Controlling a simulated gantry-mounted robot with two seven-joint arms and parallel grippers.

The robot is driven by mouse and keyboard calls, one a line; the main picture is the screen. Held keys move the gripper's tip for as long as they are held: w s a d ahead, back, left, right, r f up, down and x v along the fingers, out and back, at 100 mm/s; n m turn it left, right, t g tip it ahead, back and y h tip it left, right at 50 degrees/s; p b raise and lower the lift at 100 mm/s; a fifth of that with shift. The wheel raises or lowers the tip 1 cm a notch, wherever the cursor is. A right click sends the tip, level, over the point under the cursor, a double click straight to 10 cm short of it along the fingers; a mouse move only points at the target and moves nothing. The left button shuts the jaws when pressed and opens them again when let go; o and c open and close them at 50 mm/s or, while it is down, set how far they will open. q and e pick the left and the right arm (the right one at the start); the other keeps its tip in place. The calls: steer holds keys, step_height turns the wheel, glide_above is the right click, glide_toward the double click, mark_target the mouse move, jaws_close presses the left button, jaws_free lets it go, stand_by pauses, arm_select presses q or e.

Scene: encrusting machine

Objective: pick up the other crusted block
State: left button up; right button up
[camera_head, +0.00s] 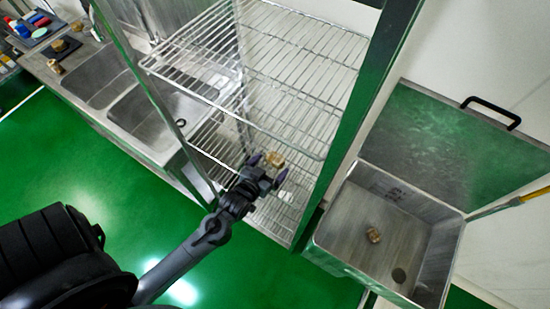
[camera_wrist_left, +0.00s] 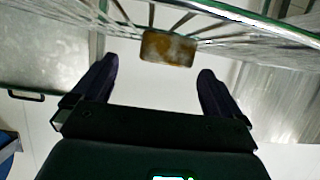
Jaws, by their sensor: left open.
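A brown crusted block (camera_head: 274,159) sits on the wire rack at my left gripper's fingertips in the head view. In the left wrist view the block (camera_wrist_left: 169,48) shows at the wire shelf edge, ahead of and roughly between the fingers. My left gripper (camera_head: 264,165) is open, its dark fingers apart on either side with clear gaps to the block; it also shows in the left wrist view (camera_wrist_left: 158,68). My right gripper is not in view.
The wire rack (camera_head: 290,60) has green posts and several shelves, with a shelf above the gripper. The open metal basin (camera_head: 335,225) has a raised lid (camera_head: 450,140). A double sink (camera_head: 100,75) and small items stand at the left. Green floor is clear in front.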

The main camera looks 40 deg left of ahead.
mark_target(275, 157)
arm_select(q)
steer(key=x, duration=0.3)
steer(key=p+x, duration=0.1)
steer(key=shift+w+a, duration=0.25)
steer(key=shift+a, duration=0.15)
steer(key=shift+w+f, duration=0.15)
steer(key=shift+w, duration=0.15)
steer(key=c, duration=1.1)
steer(key=shift+o, duration=0.2)
